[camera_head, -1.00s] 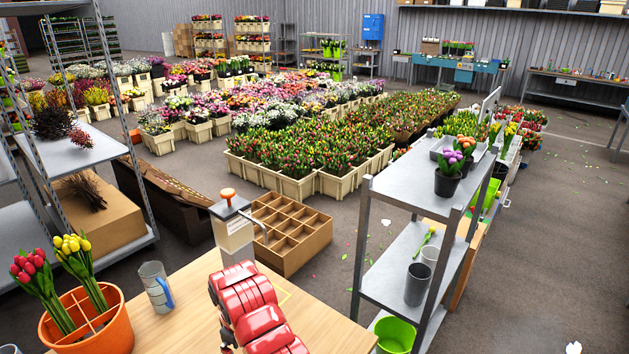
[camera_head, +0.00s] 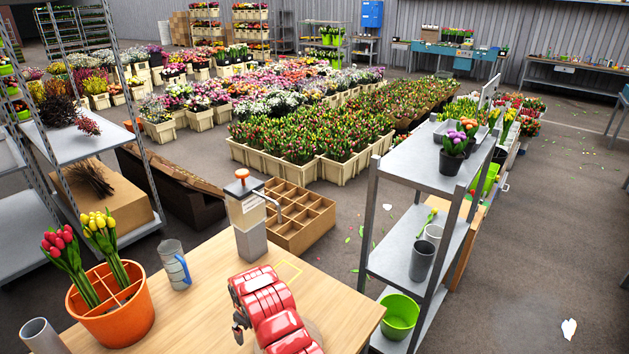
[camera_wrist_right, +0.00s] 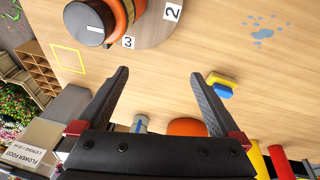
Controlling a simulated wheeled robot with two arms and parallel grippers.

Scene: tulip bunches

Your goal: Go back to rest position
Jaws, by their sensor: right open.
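My right arm shows as red links at the bottom middle of the head view, over the wooden table (camera_head: 200,300). In the right wrist view my right gripper (camera_wrist_right: 160,74) is open, its two dark fingers wide apart with nothing between them but tabletop behind. My left gripper is in neither view. A bunch of red tulips (camera_head: 68,265) and a bunch of yellow tulips (camera_head: 104,238) stand upright in a divided orange pot (camera_head: 122,318) at the left of the table, apart from my right arm.
A grey mug (camera_head: 174,264) and a flower food dispenser (camera_head: 248,220) stand on the table. A grey shelf (camera_head: 412,165) stands close on the right. The wrist view shows a round numbered turntable (camera_wrist_right: 150,32) and a blue-yellow sponge (camera_wrist_right: 221,84).

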